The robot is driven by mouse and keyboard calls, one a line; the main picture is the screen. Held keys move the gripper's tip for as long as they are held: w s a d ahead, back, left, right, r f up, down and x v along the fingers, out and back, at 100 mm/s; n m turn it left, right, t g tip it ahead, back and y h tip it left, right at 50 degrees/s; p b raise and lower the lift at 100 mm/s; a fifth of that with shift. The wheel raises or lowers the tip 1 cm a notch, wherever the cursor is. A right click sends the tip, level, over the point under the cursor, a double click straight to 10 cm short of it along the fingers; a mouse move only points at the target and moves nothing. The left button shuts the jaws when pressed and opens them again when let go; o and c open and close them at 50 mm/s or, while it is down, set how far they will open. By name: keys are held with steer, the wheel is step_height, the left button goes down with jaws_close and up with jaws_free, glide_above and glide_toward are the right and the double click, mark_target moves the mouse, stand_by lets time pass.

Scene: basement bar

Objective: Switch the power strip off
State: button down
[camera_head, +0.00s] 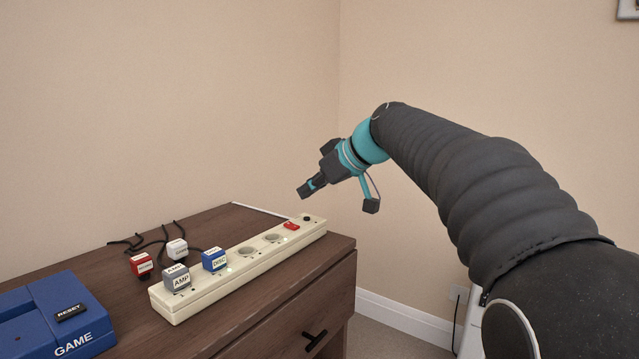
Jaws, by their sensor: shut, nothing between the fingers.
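The cream power strip (205,291) lies along the dresser top, running from near left to far right. My gripper (305,191) is shut and empty, pointing down and left. It appears above the strip's far end, near the red switch, and apart from it.
A red plug (141,265) and a white plug (177,249) lie on the dresser (232,218) behind the strip, with black cords. A blue game console with a RESET button (50,325) is at the near left. Walls stand behind and to the right.

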mark_target(296, 227)
steer(key=x, duration=0.5)
step_height(296, 227, down, 2)
steer(key=shift+f, duration=0.85)
